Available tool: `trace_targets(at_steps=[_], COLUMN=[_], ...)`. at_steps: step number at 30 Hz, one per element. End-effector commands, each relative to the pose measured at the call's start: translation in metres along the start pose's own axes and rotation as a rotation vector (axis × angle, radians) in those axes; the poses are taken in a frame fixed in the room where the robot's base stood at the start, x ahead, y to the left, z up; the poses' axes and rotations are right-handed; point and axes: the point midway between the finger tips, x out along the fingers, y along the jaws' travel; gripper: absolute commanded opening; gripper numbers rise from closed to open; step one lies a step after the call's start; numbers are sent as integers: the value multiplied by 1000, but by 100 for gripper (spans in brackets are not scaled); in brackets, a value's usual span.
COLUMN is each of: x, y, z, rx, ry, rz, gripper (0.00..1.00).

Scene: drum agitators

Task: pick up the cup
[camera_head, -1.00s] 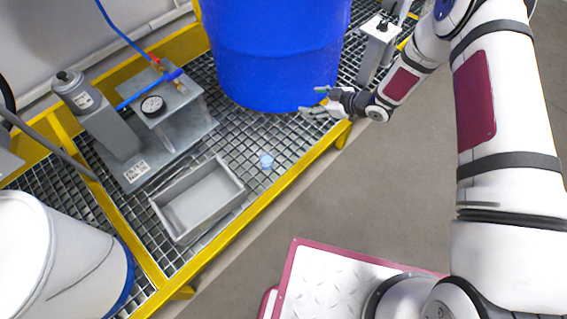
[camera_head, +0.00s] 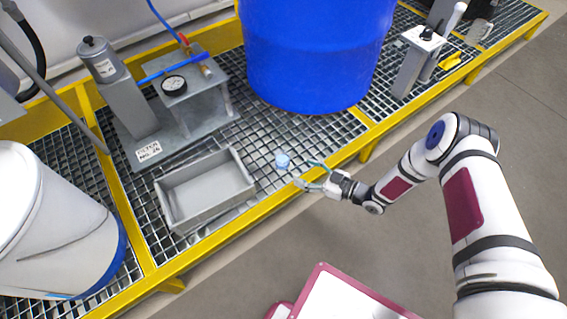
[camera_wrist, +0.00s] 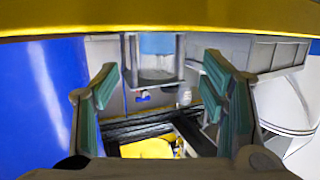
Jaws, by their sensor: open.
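The cup (camera_head: 282,160) is small and pale blue. It stands on the metal grating, just right of the grey tray. My gripper (camera_head: 306,174) is near the front yellow rail, a little to the right of the cup, with its fingers spread and pointing toward it. In the wrist view my gripper (camera_wrist: 158,80) is open with nothing between its teal fingers. A pale blue shape that looks like the cup (camera_wrist: 157,43) shows beyond the fingers, between them, its edge partly hidden by the yellow band.
A yellow rail (camera_head: 232,232) edges the platform. The grey tray (camera_head: 249,186) lies left of the cup, and the large blue drum (camera_head: 312,60) stands behind it. A filter unit with a gauge (camera_head: 174,85) is at the back left. A white drum (camera_head: 50,225) stands at left.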

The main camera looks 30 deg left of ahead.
Motion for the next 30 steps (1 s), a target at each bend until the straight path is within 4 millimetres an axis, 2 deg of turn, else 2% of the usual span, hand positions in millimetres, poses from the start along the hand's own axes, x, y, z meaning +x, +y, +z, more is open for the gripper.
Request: trace_targets(at_steps=[3, 13, 21, 29, 30], x=[16, 36, 71, 76, 76], y=[0, 2, 4, 5, 5], z=[2, 0, -1, -3, -3], rx=[0, -2, -1, 0, 0], ry=[-2, 0, -2, -2, -2], rz=[0, 1, 0, 2, 2], gripper=[66, 66, 66, 66, 61])
